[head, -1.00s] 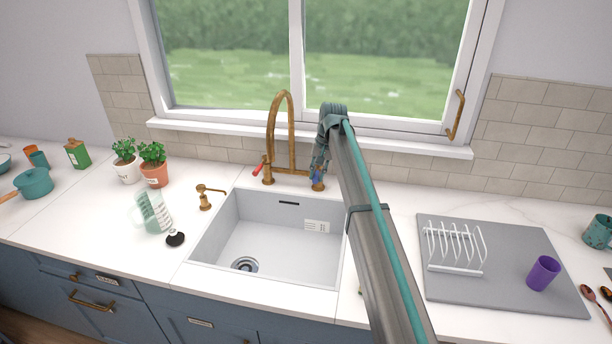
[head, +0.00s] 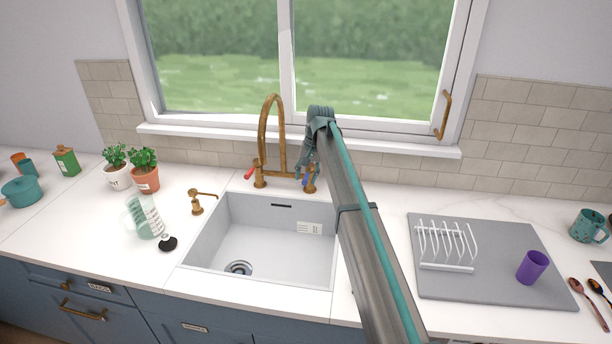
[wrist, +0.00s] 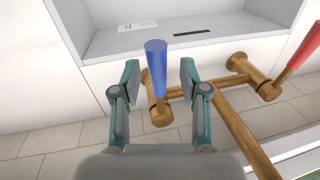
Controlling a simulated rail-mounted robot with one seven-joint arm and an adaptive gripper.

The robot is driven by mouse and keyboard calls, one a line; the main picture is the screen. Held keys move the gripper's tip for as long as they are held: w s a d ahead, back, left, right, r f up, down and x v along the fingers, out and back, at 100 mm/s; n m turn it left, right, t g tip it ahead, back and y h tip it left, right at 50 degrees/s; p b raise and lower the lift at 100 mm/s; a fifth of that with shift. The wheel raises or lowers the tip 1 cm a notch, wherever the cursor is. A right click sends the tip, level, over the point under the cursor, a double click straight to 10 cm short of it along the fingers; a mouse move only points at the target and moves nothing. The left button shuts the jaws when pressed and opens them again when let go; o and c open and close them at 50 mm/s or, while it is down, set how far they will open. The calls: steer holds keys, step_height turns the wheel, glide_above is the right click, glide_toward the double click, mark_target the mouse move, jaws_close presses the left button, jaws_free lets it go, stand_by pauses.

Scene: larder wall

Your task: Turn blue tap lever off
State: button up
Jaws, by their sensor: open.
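The brass tap (head: 272,140) stands behind the white sink (head: 262,240). Its red lever (head: 250,172) is on the left and its blue lever (head: 305,179) on the right, partly hidden behind my gripper (head: 308,172) in the head view. In the wrist view the blue lever (wrist: 156,66) rises from the brass valve body between the two fingers of my gripper (wrist: 160,80). The gripper is open, with a gap on each side of the lever. The red lever (wrist: 298,52) shows at the right edge there.
The window sill (head: 300,140) runs close behind the tap. A soap dispenser (head: 198,203), plant pots (head: 146,180) and a clear measuring jug (head: 143,220) stand left of the sink. A grey mat (head: 490,285) with a white rack (head: 447,247) and purple cup (head: 532,267) lies right.

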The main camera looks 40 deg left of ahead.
step_height(320, 180, up, 12)
steer(key=d, duration=0.2)
steer(key=shift+w, duration=0.45)
steer(key=shift+d+f, duration=0.1)
